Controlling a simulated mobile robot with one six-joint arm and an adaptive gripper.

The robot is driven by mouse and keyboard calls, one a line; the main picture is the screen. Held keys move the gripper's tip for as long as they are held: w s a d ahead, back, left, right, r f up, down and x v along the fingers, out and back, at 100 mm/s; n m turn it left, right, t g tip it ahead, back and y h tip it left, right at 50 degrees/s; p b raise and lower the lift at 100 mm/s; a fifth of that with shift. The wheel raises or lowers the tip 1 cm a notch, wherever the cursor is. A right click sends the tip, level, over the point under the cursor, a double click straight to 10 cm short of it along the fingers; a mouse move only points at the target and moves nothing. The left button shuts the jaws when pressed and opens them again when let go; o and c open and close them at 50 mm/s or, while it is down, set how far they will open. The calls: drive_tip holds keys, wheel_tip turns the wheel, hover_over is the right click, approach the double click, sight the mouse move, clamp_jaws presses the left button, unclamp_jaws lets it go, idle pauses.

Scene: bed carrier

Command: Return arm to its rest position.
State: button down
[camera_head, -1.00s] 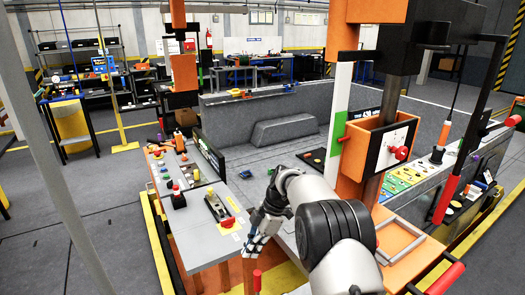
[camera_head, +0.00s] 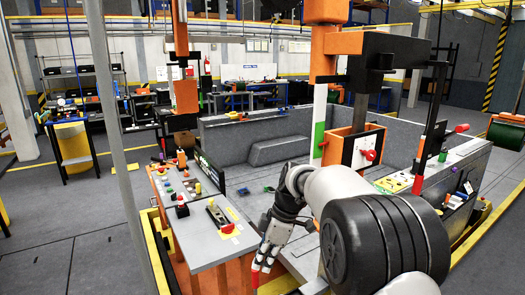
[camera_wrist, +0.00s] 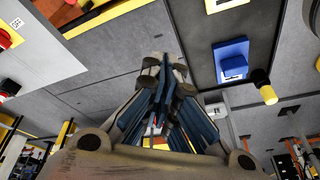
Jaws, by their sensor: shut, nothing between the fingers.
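My gripper (camera_head: 265,262) hangs at the end of my arm, pointing down, in front of the right edge of the grey control table in the head view. Its fingers are together and hold nothing. In the wrist view my gripper (camera_wrist: 168,85) shows its blue-grey fingers closed, with a grey surface beyond them. My arm's white and black links fill the lower right of the head view and hide part of the machine behind them.
The control table (camera_head: 200,245) carries buttons and a red-knobbed switch unit (camera_head: 220,216). Behind is a grey walled bed (camera_head: 225,150). An orange column (camera_head: 325,45) and an orange box with a red knob (camera_head: 360,145) stand near my arm. Open floor (camera_head: 60,235) lies left.

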drive_tip(key=s+d+r+m+t+h, duration=0.1)
drive_tip(key=s+d+r+m, duration=0.35)
drive_tip(key=s, duration=0.25)
drive_tip(key=s+d+r+m+t+h, duration=0.1)
drive_tip(key=s+d+r+m, duration=0.2)
drive_tip(key=s+r, duration=0.35)
drive_tip(key=s+d+f+m+t, duration=0.1)
drive_tip(key=s+d+m, duration=0.2)
drive_tip(key=s, duration=0.6)
drive_tip(key=s+d+f+m+t+h, duration=0.1)
drive_tip(key=s+d+f+m+t, duration=0.1)
drive_tip(key=s+m, duration=0.4)
drive_tip(key=s+d, duration=0.1)
drive_tip(key=s, duration=0.3)
drive_tip(key=shift+d+f+m+h, duration=0.15)
drive_tip(key=shift+d+m+h, duration=0.1)
drive_tip(key=shift+m+h, duration=0.1)
drive_tip(key=c, duration=2.3)
unclamp_jaws()
